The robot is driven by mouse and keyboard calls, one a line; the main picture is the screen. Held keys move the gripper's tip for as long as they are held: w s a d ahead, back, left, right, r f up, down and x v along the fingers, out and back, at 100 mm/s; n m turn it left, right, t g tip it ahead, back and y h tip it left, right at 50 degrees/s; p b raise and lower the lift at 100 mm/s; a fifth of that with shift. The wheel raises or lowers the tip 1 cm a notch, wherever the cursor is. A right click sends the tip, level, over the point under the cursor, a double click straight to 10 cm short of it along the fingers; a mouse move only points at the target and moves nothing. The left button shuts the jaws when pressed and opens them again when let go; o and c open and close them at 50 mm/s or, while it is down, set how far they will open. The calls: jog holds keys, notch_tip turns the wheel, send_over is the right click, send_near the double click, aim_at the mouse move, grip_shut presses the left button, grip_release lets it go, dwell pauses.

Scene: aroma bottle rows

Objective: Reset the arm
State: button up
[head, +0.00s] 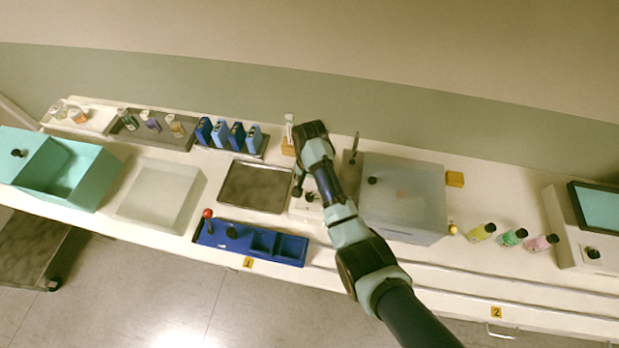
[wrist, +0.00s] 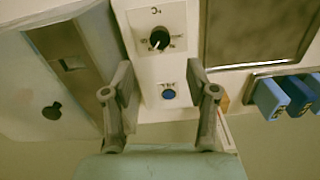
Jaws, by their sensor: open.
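My gripper (wrist: 160,108) is open and empty in the wrist view, its two fingers spread apart. Between and beyond the fingers are a small white control panel (wrist: 178,18) with a black knob (wrist: 159,39) and a blue button (wrist: 168,94). In the head view my arm reaches in from the lower right, and my gripper (head: 303,182) hangs over the bench by the same panel. The arm hides part of the bench there.
Several colored bottles (head: 512,237) lie farther right, near a screen device (head: 560,235).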

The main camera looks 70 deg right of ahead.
notch_tip(320, 180, up, 3)
dwell(0.7)
